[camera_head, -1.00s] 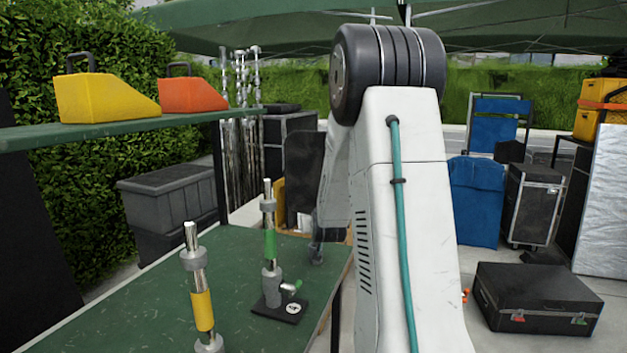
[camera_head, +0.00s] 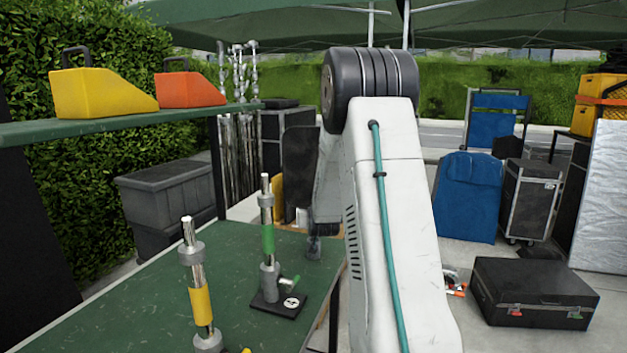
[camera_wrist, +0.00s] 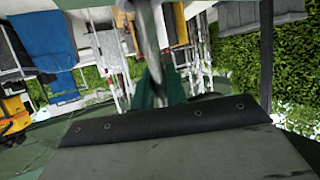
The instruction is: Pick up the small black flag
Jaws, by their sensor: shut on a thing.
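A black strip with several round studs (camera_wrist: 165,122) crosses the lower wrist view, with a dull grey-green sheet below it. I take this to be the small black flag, close to the camera; its full outline is cut off. My gripper (camera_wrist: 155,70) shows blurred above it in the wrist view, shut on the flag, though the contact itself is unclear. In the head view my arm's wrist end hangs low behind the forearm, over the far right edge of the green table. Its jaws and the flag cannot be made out there.
The green table (camera_head: 150,285) bears two metal posts with yellow (camera_head: 201,306) and green (camera_head: 268,238) bands. A shelf (camera_head: 120,125) with yellow and orange wedges is at left. A black case (camera_head: 533,293) lies on the floor at right. A blue chair (camera_head: 468,197) stands behind.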

